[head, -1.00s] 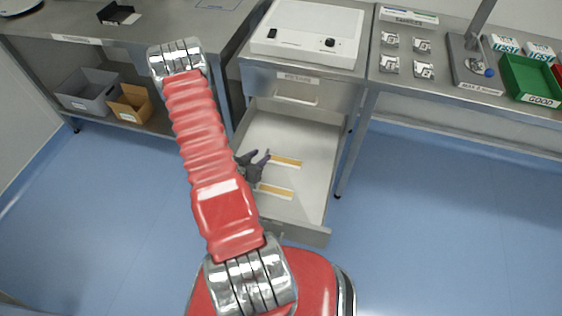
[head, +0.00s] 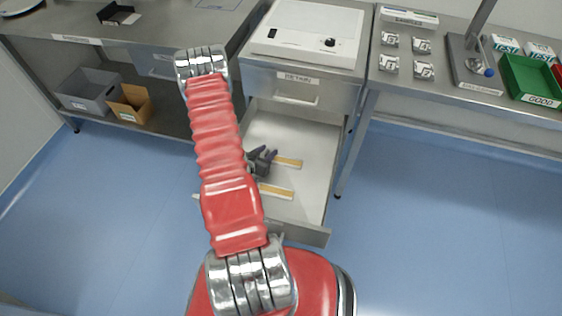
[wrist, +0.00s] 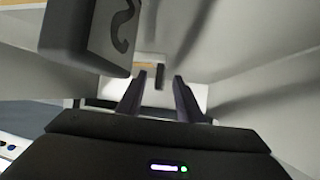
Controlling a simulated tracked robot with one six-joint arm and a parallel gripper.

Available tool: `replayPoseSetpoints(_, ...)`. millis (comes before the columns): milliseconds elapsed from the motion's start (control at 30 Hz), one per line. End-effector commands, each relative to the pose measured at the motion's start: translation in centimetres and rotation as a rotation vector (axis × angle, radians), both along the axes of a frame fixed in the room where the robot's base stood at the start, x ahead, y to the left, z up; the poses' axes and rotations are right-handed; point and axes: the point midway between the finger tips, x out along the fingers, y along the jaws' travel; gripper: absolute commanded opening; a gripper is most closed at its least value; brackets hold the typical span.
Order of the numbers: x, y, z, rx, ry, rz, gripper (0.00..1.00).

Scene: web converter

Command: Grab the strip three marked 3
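Two tan strips lie in the open drawer (head: 312,205) in the head view: a farther strip (head: 288,162) and a nearer strip (head: 276,191). No number on either can be read, so I cannot tell which is three. My gripper (head: 269,154) is over the drawer, its fingers beside the farther strip's left end. The arm hides part of the drawer's left side. In the wrist view my gripper (wrist: 156,98) has its two fingers apart. A small dark upright shape (wrist: 159,77) shows between and beyond them, near a tan patch.
In the wrist view, a grey block (wrist: 112,38) with a dark curved mark looms close at upper left. The drawer sits under a bench carrying a white box-like device (head: 308,35). Grey and brown bins stand on the left shelf. The blue floor at right is clear.

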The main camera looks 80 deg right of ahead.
Motion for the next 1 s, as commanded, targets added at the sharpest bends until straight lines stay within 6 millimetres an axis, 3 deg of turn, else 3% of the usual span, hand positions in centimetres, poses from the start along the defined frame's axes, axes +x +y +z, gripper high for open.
replayPoseSetpoints(167,-0.35,-1.22,-0.70,0.000,0.000,0.000,0.33)
replayPoseSetpoints(700,-0.28,-1.25,-0.70,0.000,0.000,0.001,0.33)
replayPoseSetpoints(1000,-0.27,-1.24,-0.70,0.000,0.000,0.002,0.12)
